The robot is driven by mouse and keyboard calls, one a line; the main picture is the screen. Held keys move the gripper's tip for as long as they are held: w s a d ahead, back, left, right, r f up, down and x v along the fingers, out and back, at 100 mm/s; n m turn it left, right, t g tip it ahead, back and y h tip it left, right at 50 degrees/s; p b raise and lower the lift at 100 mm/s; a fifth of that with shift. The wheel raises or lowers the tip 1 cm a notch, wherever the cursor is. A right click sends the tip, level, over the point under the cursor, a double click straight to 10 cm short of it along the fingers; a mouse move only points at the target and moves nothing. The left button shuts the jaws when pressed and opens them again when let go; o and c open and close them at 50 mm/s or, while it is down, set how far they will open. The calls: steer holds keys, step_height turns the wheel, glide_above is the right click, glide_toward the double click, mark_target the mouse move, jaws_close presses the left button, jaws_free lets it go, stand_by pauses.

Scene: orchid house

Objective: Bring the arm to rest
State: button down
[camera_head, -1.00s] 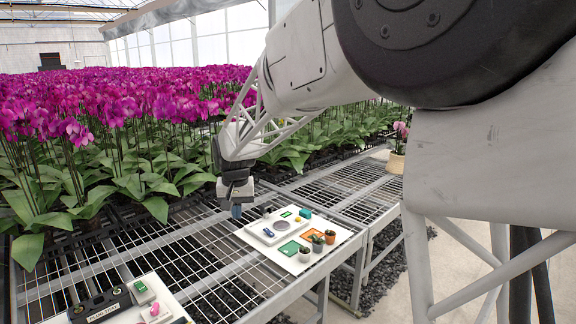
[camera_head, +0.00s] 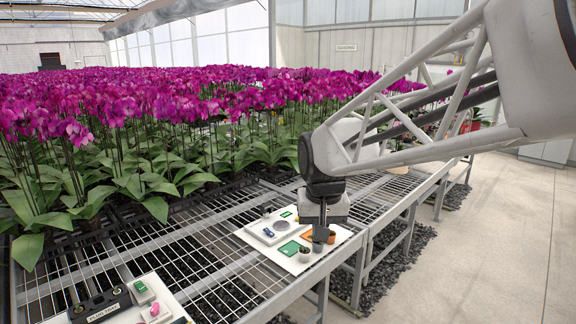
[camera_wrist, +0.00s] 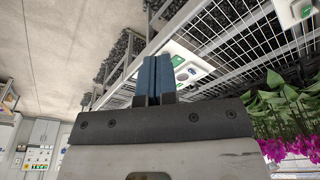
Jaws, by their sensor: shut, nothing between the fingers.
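My gripper (camera_head: 320,240) hangs from my arm over the right part of the white board (camera_head: 252,238) in the head view. In the wrist view its two blue fingers (camera_wrist: 155,78) are together with nothing between them. The gripper covers part of the board and some small pots there; its height above the board is hard to tell.
Another board (camera_head: 165,310) with a black tray (camera_head: 100,304) is at the lower left. Orchids fill the bench behind. The concrete aisle (camera_head: 500,240) is clear.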

steer(key=s+d+f, duration=0.1)
steer(key=s+d, duration=0.3)
steer(key=s, duration=0.3)
steer(key=s+d+f, duration=0.2)
steer(key=s+d, duration=0.2)
steer(key=s, duration=0.4)
steer(key=s+d+f+m, duration=0.1)
steer(key=s+d+f, duration=0.1)
steer(key=s+d, duration=0.2)
steer(key=s, duration=0.3)
steer(key=shift+s+t+h, duration=0.3)
steer(key=shift+s+t, duration=0.05)
steer(key=shift+t, duration=0.05)
steer(key=c, duration=1.8)
jaws_free()
steer(key=shift+f, duration=0.1)
